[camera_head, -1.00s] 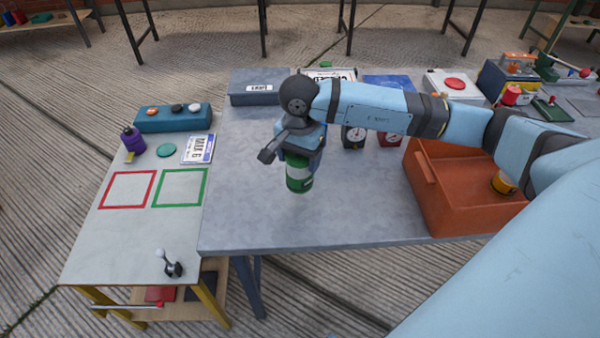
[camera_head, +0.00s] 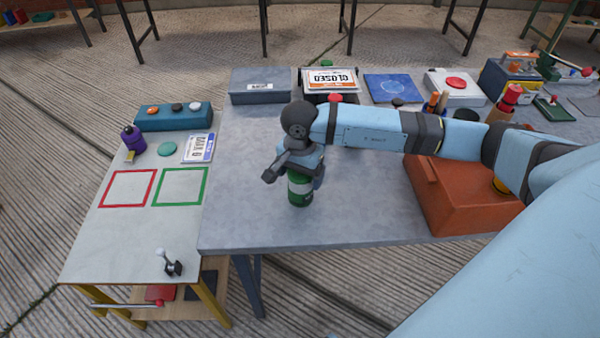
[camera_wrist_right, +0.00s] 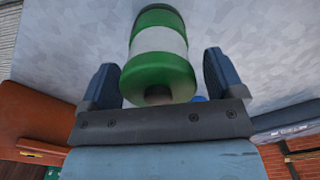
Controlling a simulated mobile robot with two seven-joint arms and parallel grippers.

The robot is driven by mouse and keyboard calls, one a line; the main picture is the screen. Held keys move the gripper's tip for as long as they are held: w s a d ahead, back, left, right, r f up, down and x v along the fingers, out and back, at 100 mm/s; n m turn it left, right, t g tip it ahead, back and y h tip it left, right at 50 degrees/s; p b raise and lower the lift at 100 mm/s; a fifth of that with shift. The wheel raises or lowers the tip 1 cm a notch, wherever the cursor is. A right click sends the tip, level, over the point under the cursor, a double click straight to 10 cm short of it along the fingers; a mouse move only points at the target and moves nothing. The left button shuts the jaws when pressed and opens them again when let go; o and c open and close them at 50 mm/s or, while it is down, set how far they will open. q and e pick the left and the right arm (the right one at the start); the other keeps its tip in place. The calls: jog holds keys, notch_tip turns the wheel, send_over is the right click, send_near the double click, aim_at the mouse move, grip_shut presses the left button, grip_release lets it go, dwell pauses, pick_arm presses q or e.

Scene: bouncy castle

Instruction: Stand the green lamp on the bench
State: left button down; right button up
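The green lamp (camera_head: 300,190), a green cylinder with a white band, appears upright on the grey bench (camera_head: 350,215), near its left front part. My right gripper (camera_head: 301,178) is at the lamp from above, with its fingers on either side of it. In the right wrist view the lamp (camera_wrist_right: 160,65) is between the two fingers (camera_wrist_right: 160,80), and a gap shows beside it, clearest on the right. The gripper looks open around the lamp. The lamp's top is partly hidden by my wrist in the head view. My left gripper is not in view.
A grey box (camera_head: 260,86), a CLOSED sign (camera_head: 331,80) and a blue panel (camera_head: 393,88) line the back. A lower side table (camera_head: 135,230) adjoins at left. The bench's front left is clear.

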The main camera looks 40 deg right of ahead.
jog(key=shift+o, duration=0.3)
jog(key=shift+r, duration=0.4)
notch_tip(320, 180, up, 11)
jog(key=shift+f, duration=0.15)
jog(key=shift+r, duration=0.45)
